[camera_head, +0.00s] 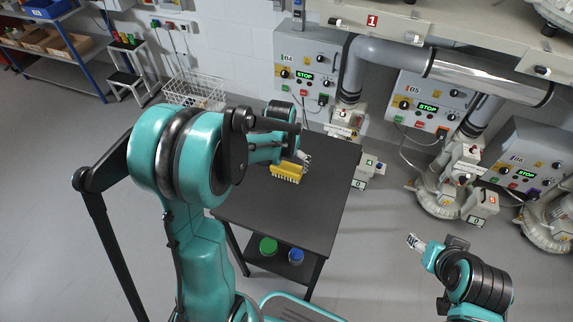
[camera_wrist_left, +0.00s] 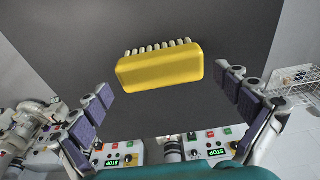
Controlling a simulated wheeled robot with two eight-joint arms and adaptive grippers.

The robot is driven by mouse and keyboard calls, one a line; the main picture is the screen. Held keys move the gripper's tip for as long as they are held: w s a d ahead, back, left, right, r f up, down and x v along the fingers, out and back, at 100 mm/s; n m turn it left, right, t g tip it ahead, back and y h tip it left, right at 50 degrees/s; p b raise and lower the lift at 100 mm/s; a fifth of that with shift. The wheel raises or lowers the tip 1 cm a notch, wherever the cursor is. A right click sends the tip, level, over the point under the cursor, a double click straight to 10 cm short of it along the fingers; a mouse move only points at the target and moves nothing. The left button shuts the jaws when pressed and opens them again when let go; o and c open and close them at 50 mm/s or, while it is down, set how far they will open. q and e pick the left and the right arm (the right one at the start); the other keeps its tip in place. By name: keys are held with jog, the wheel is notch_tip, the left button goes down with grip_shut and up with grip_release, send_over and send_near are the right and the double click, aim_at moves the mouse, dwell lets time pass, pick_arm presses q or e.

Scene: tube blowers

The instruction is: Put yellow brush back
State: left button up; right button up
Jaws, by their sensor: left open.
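The yellow brush (camera_head: 287,173) lies on the dark top of a small table (camera_head: 310,205). In the left wrist view the brush (camera_wrist_left: 160,69) shows its yellow block with a row of pale bristles along one edge. My left gripper (camera_head: 303,156) is beside the brush over the table. In the wrist view its fingers (camera_wrist_left: 170,84) are spread wide, one on each side of the brush, with gaps between them and it. Nothing is held. My right gripper (camera_head: 414,242) is low at the right, away from the table, too small to read its jaws.
A white wire basket (camera_head: 195,92) hangs at the wall. Several grey control boxes (camera_head: 307,70) and pipes stand along the back and right. A green object (camera_head: 268,246) and a blue one (camera_head: 296,255) sit on the table's lower shelf. The tabletop's front is clear.

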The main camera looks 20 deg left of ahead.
aim_at(285, 171)
pick_arm(q)
notch_tip(285, 171, up, 9)
jog(key=s+p, duration=0.1)
jog(key=p, duration=0.2)
jog(key=s+d+r+t, duration=0.2)
jog(key=s+d+r, duration=0.1)
jog(key=s, duration=0.4)
jog(key=s+d+r+t, duration=0.3)
jog(key=s+d+r, duration=0.1)
jog(key=s, duration=0.4)
jog(key=shift+d+m, duration=0.2)
jog(key=shift+m, duration=0.1)
jog(key=shift+s, duration=0.1)
dwell(0.3)
